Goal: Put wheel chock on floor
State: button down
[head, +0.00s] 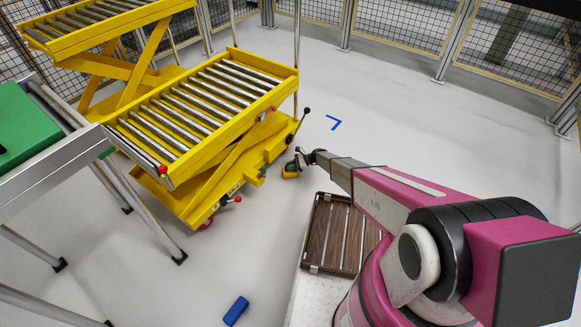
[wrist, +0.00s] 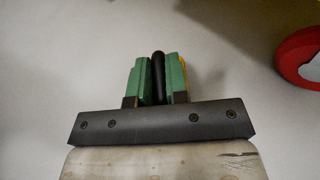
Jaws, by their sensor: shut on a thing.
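A yellow wheel chock (head: 290,173) hangs at the end of my arm in the head view, low beside the yellow roller lift cart. My gripper (head: 297,162) is shut on it. In the wrist view, the green fingers of my gripper (wrist: 157,80) close on a black bar-like handle (wrist: 158,70), and a sliver of yellow (wrist: 184,72) shows behind the right finger. Most of the chock is hidden by the fingers. The pale grey floor (head: 255,255) is below it; I cannot tell whether the chock touches it.
The yellow lift cart (head: 235,150) stands just left of my gripper, and a red wheel (wrist: 302,57) shows close by in the wrist view. A blue block (head: 236,310) lies on the floor. A slatted brown tray (head: 314,232) sits near my arm. Floor around the blue corner mark (head: 335,123) is clear.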

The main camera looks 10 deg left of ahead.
jog(key=c, duration=1.1)
grip_release()
jog(key=shift+d+r, duration=0.15)
jog(key=v, duration=1.2)
jog(key=s+d+r+n+t+h, duration=0.1)
jog(key=s+d+r+n+h, duration=0.3)
jog(key=s+d+r, duration=0.5)
jog(key=s+d+r+n+t+h, duration=0.2)
jog(key=s+d+r, duration=0.8)
jog(key=r, duration=1)
jog(key=s+d+r+n+t+h, duration=0.1)
jog(key=s+d+r+n+h, duration=0.5)
jog(key=d+r, duration=0.8)
jog(key=shift+s+d+r+n+t+h, duration=0.1)
jog(key=shift+s+r+n+t+h, duration=0.05)
jog(key=shift+s, duration=0.45)
jog(key=shift+s+d+r+n+t+h, duration=0.1)
jog(key=shift+s+d+r+n, duration=0.1)
jog(key=shift+s, duration=0.4)
jog(key=shift+s+d+r+n+t+h, duration=0.1)
jog(key=shift+s+r+n+t+h, duration=0.05)
jog(key=shift+s, duration=0.5)
jog(key=shift+a, duration=0.1)
